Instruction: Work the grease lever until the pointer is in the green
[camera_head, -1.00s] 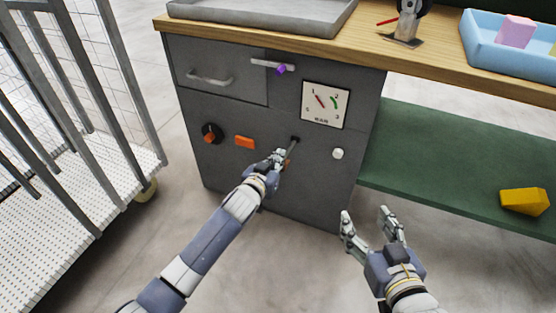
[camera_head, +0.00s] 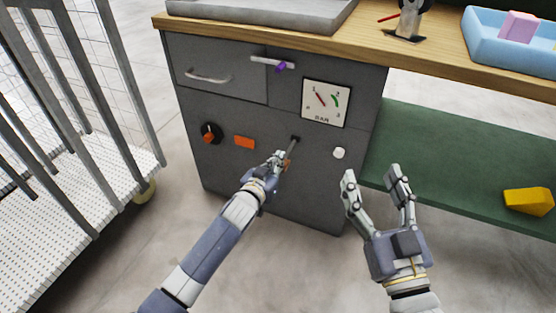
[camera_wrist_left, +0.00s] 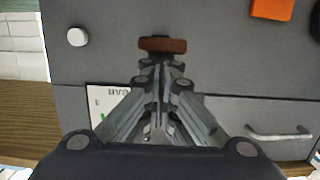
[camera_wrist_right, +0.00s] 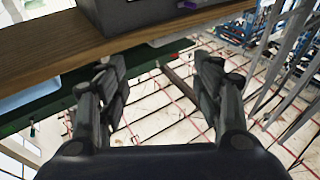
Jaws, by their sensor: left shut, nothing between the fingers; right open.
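The grease lever (camera_head: 293,147) hangs from a dark pivot on the grey cabinet front, slanting down and to the left to an orange-brown grip. My left gripper (camera_head: 281,157) is shut at the grip, with nothing between its fingers. In the left wrist view the grip (camera_wrist_left: 163,45) lies crosswise just past the fingertips; I cannot tell whether they touch. The white gauge (camera_head: 325,103), marked BAR, has a red pointer slanting up and left near 1, outside the green arc near 2. My right gripper (camera_head: 376,180) is open and empty, in front of the cabinet's lower right.
The cabinet also carries a dark knob with orange (camera_head: 211,133), an orange block (camera_head: 245,142), a white button (camera_head: 339,153) and drawer handles, one with a purple piece (camera_head: 281,68). A green shelf (camera_head: 440,155) is right; a white cart (camera_head: 80,190) is left.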

